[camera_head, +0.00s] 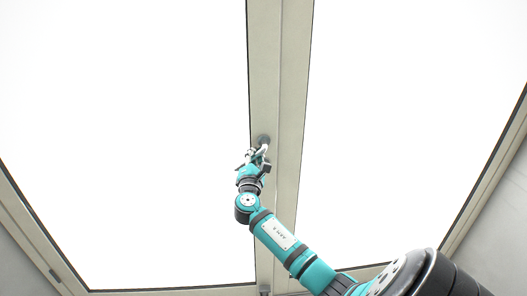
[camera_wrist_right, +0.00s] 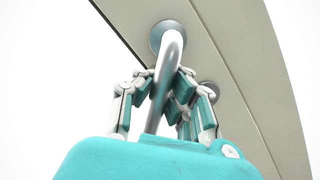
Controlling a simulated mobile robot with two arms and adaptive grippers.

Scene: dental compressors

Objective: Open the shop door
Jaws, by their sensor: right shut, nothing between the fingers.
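The shop door has two large glowing white panels. Their beige frame uprights (camera_head: 265,60) meet at a seam in the middle of the head view, with no visible gap. A curved silver door handle (camera_wrist_right: 171,55) comes out of a round grey mount (camera_head: 264,139) on the left upright. My right gripper (camera_head: 258,153) is at this handle, which passes among its fingers in the right wrist view (camera_wrist_right: 163,72). The fingers are shut without a grip on the bar; whether they touch it I cannot tell. My left gripper is not in view.
A second round grey mount (camera_wrist_right: 209,89) sits farther along the upright in the right wrist view. Slanted beige frame edges (camera_head: 484,190) and grey wall (camera_head: 497,222) bound the right panel. A bottom rail (camera_head: 170,290) runs below the left panel.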

